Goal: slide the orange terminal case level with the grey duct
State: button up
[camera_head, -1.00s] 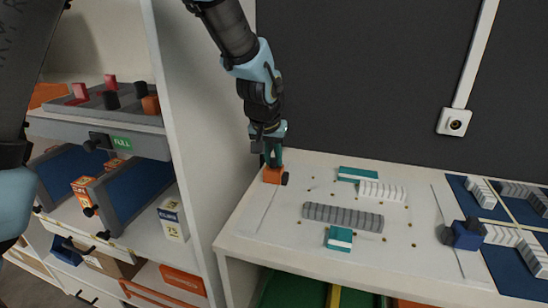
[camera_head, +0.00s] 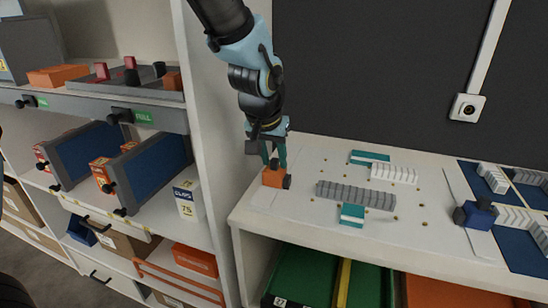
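The grey duct (camera_head: 355,195) is a long ribbed strip lying on the white board to the right of the case and a little nearer the front. My gripper (camera_head: 275,160) points down directly over the case. Its teal fingers look apart, with their tips at the top of the case. Whether they touch it is hard to tell.
A white ribbed duct (camera_head: 394,174) and teal-and-white blocks (camera_head: 369,157) (camera_head: 351,215) lie near the grey duct. A blue block (camera_head: 475,213) stands at the right, beside blue panels (camera_head: 525,243). A shelf unit (camera_head: 208,120) rises close on the left. Board space between case and duct is clear.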

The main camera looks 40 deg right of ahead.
jog(key=shift+o, duration=0.8)
jog(key=b+v, duration=0.1)
jog(key=v, duration=0.9)
jog(key=shift+r+b, duration=0.3)
jog(key=shift+r, duration=0.1)
jog(key=shift+a, duration=0.15)
